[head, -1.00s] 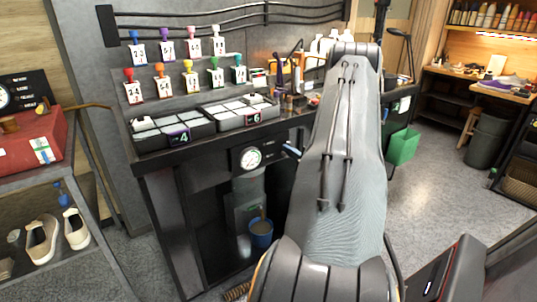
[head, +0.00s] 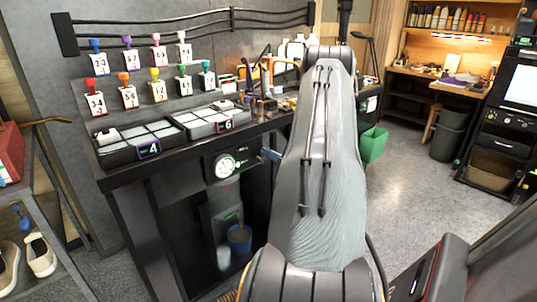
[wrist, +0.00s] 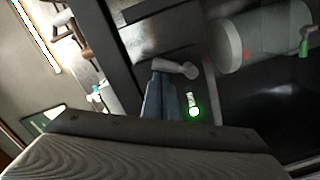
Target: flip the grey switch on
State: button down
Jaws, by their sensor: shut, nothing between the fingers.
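In the wrist view, a small grey lever with a rounded end (wrist: 180,68), which looks like the grey switch, sticks out from a dark panel. A small light glows green (wrist: 194,107) just below it. My gripper (wrist: 162,76) shows as narrow blue-grey fingers, shut and empty, with the tips close to the lever; I cannot tell whether they touch it. In the head view, a blue-grey tip, apparently my gripper (head: 271,154), shows beside my arm, right of a round white gauge (head: 224,166) on the machine front. The switch cannot be made out there.
The dark workbench (head: 110,182) carries compartment trays (head: 150,148) and tools. A blue cup (head: 239,240) stands in the recess below the gauge. A green bin (head: 374,144) stands on the floor behind my arm. Open floor lies to the right. A shelf with shoes (head: 40,256) is at left.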

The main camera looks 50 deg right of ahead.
dwell(0.4)
jog(key=s+a+r, duration=0.2)
jog(key=s+a, duration=0.3)
jog(key=s, duration=0.5)
jog(key=shift+r, duration=0.15)
jog(key=shift+s+a, duration=0.1)
dwell(0.3)
